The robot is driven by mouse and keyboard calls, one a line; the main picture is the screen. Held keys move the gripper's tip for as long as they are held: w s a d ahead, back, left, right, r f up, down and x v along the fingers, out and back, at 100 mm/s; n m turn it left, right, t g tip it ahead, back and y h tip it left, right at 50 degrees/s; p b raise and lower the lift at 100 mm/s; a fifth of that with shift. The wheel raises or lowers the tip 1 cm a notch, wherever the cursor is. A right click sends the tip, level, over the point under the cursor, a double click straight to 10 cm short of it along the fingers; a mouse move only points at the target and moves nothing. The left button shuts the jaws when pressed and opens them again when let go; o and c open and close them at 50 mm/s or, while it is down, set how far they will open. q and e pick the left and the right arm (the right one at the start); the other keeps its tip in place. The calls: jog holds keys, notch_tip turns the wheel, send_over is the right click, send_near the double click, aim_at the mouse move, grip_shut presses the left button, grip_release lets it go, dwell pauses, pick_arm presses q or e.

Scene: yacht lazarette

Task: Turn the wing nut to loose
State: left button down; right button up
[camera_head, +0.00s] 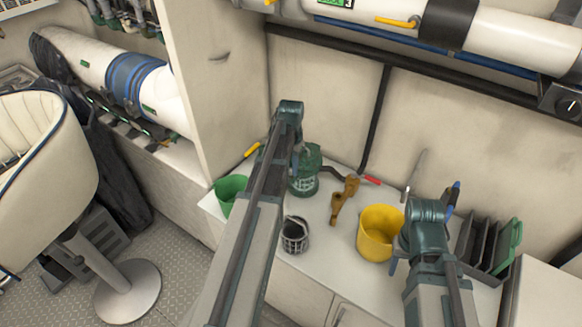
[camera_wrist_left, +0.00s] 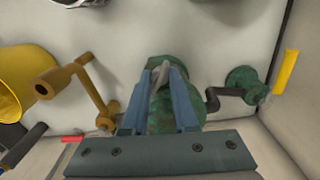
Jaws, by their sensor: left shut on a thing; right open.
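A green strainer body (camera_head: 304,178) stands on the white counter, joined to a dark side pipe. In the left wrist view its green top (camera_wrist_left: 160,112) lies under my left gripper (camera_wrist_left: 160,82). The two blue fingers are closed in around a small greyish piece at the top, which looks like the wing nut (camera_wrist_left: 157,86). Its wings are partly hidden, so I cannot tell its angle. In the head view my left arm hides most of that gripper. My right gripper (camera_head: 396,262) hangs low beside the yellow bucket, open and apart from the strainer; its fingers are largely hidden.
The yellow bucket (camera_head: 379,233), a bronze crank-shaped fitting (camera_head: 343,200), a dark mesh basket (camera_head: 295,235) and a green cup (camera_head: 230,192) stand on the counter. A dark rack (camera_head: 480,243) is at the right. Pipes (camera_head: 500,35) run along the wall above.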

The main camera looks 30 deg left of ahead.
pick_arm(q)
jog(key=n, duration=0.5)
jog(key=shift+n, duration=0.5)
dwell(0.3)
jog(key=c, duration=0.7)
grip_release()
notch_tip(320, 180, up, 14)
jog(key=p, duration=1.3)
jog(key=shift+f+p, duration=0.1)
jog(key=shift+p, duration=0.3)
